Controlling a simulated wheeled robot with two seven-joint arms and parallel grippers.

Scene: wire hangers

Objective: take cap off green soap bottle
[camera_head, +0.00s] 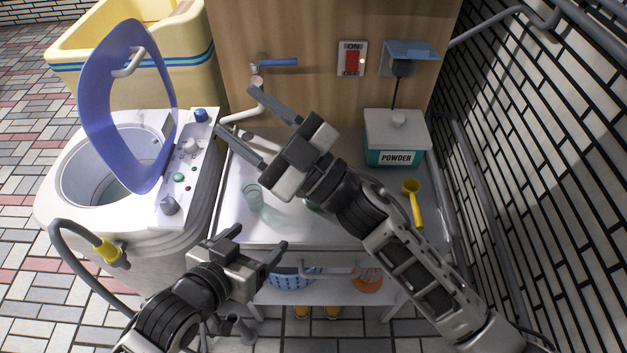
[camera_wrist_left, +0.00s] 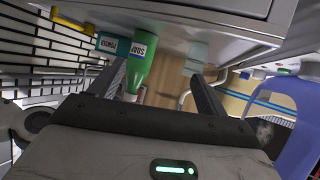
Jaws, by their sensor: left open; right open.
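The green soap bottle (camera_wrist_left: 138,65) shows in the left wrist view, which is upside down, with its label readable. Its cap end is near the hand's edge and not clear. In the head view my right arm hides most of the bottle; only a bit of green (camera_head: 312,207) shows on the counter. My left gripper (camera_head: 260,238) is open and empty in front of the counter's front edge. In its wrist view the bottle lies beyond and between the fingers, apart from them. My right gripper (camera_head: 235,110) is open and empty above the counter's back left.
A clear greenish cup (camera_head: 254,198) stands on the counter left of the bottle. A powder box (camera_head: 396,140) and a yellow scoop (camera_head: 413,200) are at the right. A washing machine (camera_head: 60,215) with its blue lid (camera_head: 100,160) raised stands left. A tap (camera_head: 275,63) is on the back panel.

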